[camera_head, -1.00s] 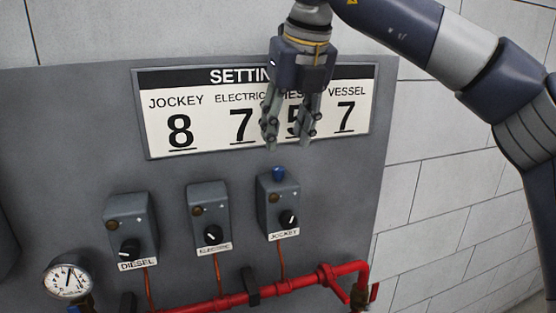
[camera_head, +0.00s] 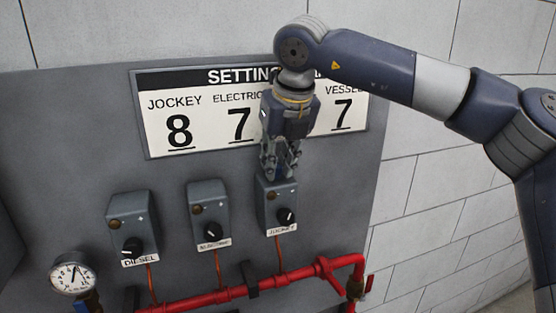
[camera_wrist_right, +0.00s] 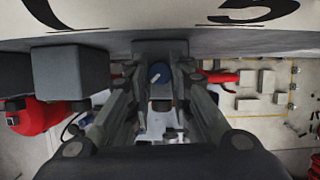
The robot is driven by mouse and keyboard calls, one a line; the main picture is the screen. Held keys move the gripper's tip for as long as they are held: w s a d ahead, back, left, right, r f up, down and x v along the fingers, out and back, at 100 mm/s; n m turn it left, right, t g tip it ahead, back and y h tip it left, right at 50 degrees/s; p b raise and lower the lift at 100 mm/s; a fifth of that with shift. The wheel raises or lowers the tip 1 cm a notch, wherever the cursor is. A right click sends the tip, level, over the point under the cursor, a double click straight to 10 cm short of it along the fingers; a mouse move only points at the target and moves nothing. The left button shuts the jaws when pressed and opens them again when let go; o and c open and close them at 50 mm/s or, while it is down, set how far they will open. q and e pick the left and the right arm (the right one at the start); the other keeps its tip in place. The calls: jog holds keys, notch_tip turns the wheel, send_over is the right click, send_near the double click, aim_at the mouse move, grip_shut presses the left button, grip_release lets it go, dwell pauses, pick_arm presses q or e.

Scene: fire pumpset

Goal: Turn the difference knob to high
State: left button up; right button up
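The JOCKEY switch box (camera_head: 276,205) is on the right of the grey panel, with a black knob (camera_head: 286,216) on its front. In the right wrist view a blue knob (camera_wrist_right: 160,72) with a white mark is on top of a box, between my right gripper's fingers. My right gripper (camera_head: 280,172) points down just above the JOCKEY box and hides the blue knob in the head view. In the right wrist view the gripper (camera_wrist_right: 161,85) is open, its fingers on either side of the knob with small gaps. My left gripper is not in view.
The ELECTRIC box (camera_head: 208,205) and DIESEL box (camera_head: 131,217) stand to the left. A settings sign (camera_head: 190,110) hangs behind my right gripper. A red pipe (camera_head: 215,300) and a gauge (camera_head: 72,275) are below. White wall is to the right.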

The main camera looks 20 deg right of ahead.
grip_shut()
jog(key=shift+a+f+m+b, duration=0.15)
jog(key=shift+m+b, duration=0.25)
jog(key=shift+b, duration=0.45)
jog(key=shift+m+h+b, duration=0.6)
jog(key=shift+m+b, duration=0.5)
jog(key=shift+b, duration=0.1)
jog(key=shift+a+m+h+b, duration=0.15)
jog(key=shift+m+h+b, duration=0.35)
jog(key=shift+m+b, duration=0.45)
jog(key=shift+w+r+m+g+h+b, duration=0.1)
jog(key=shift+m+g+h+b, duration=0.1)
jog(key=shift+m, duration=0.45)
jog(key=shift+r+m+g+h+b, duration=0.1)
jog(key=shift+m+g+h, duration=0.1)
jog(key=shift+m, duration=0.4)
jog(key=o, duration=0.9)
grip_release()
